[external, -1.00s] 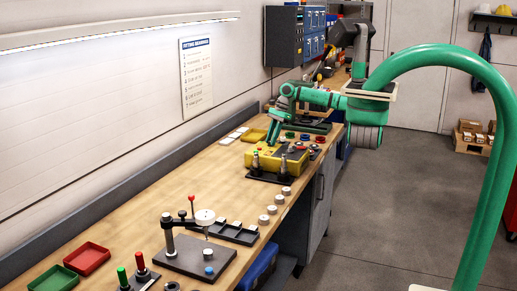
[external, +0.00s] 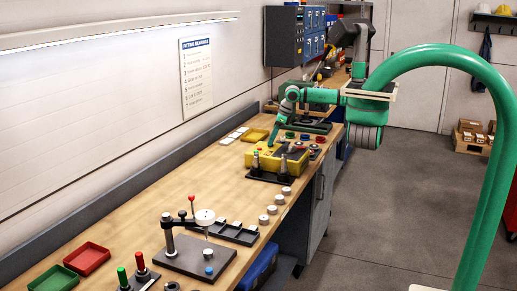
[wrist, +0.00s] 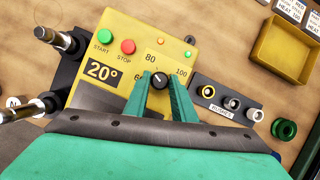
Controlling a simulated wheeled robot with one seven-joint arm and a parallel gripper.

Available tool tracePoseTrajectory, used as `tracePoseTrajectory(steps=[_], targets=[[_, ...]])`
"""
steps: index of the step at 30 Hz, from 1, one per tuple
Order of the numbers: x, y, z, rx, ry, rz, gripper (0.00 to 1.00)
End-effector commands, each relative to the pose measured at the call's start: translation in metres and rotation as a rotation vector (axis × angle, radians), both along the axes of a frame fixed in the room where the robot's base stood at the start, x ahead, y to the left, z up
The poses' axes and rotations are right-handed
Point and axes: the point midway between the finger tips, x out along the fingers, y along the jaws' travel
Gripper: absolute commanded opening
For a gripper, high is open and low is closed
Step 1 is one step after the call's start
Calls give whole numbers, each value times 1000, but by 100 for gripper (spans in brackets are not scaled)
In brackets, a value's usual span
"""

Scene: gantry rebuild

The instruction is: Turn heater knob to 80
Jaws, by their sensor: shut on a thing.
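The yellow heater box (wrist: 118,45) has a green START button (wrist: 106,36), a red STOP button (wrist: 128,46) and a display reading 20° (wrist: 102,71). Its black knob (wrist: 160,80) sits among scale marks; 80 is above left of it, 100 above right, and 60 is partly covered by a finger. A small white mark shows on the knob, but its exact heading is hard to read. My gripper (wrist: 160,84) is shut on the knob, with a green finger on either side. In the external view my gripper (external: 273,142) reaches down to the yellow heater (external: 262,162).
Metal posts (wrist: 62,40) stand left of the heater. A dark holder with rings (wrist: 228,100), a green ring (wrist: 284,129) and a yellow tray (wrist: 285,50) lie to its right. A dial-gauge stand (external: 185,258) is nearer on the bench (external: 150,212).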

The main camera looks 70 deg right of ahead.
Motion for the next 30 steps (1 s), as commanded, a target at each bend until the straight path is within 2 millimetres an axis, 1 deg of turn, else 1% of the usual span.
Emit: tracePoseTrajectory(steps=[9, 15, 22, 30], targets=[[0, 2, 1, -3, -1, -258, 1], [0, 3, 1, -2, -1, -371, 1], [0, 3, 0, -1, 0, -444, 1], [0, 3, 0, 1, 0, -465, 1]])
